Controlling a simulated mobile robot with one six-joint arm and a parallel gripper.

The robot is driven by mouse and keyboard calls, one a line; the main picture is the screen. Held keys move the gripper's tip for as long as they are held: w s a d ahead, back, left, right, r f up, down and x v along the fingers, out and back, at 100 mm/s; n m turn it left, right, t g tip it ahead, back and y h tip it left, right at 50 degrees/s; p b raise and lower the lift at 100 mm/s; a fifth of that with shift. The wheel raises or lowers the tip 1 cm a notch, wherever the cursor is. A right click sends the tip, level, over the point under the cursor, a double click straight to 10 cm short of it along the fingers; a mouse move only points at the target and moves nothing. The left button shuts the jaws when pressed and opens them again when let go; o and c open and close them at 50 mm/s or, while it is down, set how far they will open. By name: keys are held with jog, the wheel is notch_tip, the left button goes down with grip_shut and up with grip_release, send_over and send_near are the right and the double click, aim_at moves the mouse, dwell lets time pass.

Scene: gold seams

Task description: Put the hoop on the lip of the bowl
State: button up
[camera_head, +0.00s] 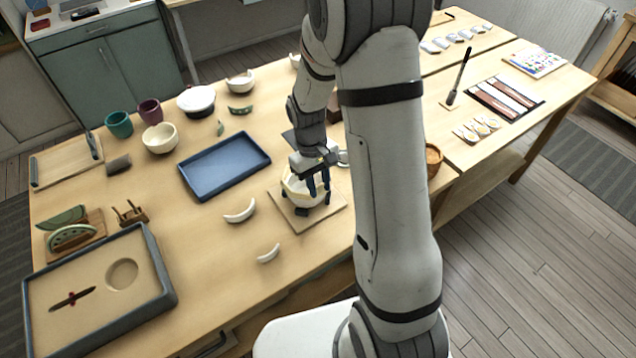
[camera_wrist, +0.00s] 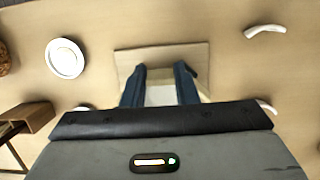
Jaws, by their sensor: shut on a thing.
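A cream bowl (camera_head: 293,187) with yellowish marks sits on a square wooden board (camera_head: 334,212); dark supports show at its base. My gripper (camera_head: 319,187) is over the bowl with its blue fingers pointing down at its right side. In the wrist view the fingers of my gripper (camera_wrist: 160,88) stand apart with a pale thing (camera_wrist: 160,97) between them, over the board (camera_wrist: 150,55). The gripper is shut on a pale thing; I cannot tell whether this is the hoop or part of the bowl. My arm and fingers hide part of the bowl's lip.
A round white dish or ring (camera_wrist: 65,58) lies beside the board. White curved shards (camera_head: 240,211) (camera_head: 268,253) lie left of the board. A blue tray (camera_head: 225,166) is behind them. A large grey-rimmed tray (camera_head: 160,262) stands at the front left. Bare table lies between these.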

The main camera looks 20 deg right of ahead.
jog(key=shift+w+b+x, duration=0.25)
jog(key=shift+b+x, duration=0.85)
jog(key=shift+x, duration=0.05)
dwell(2.3)
jog(key=shift+a+f, duration=0.1)
dwell(0.4)
jog(key=o, duration=1.6)
jog(key=shift+w, duration=0.1)
jog(key=shift+s+d+p+v, duration=0.1)
jog(key=shift+s+p+v, duration=0.1)
jog(key=shift+p+v, duration=0.65)
jog(key=shift+s+d+p+v, duration=0.1)
jog(key=shift+s+p+v, duration=0.15)
jog(key=shift+p+v, duration=0.6)
jog(key=shift+s+p+v, duration=0.2)
jog(key=shift+p+v, duration=0.2)
jog(key=shift+v, duration=0.9)
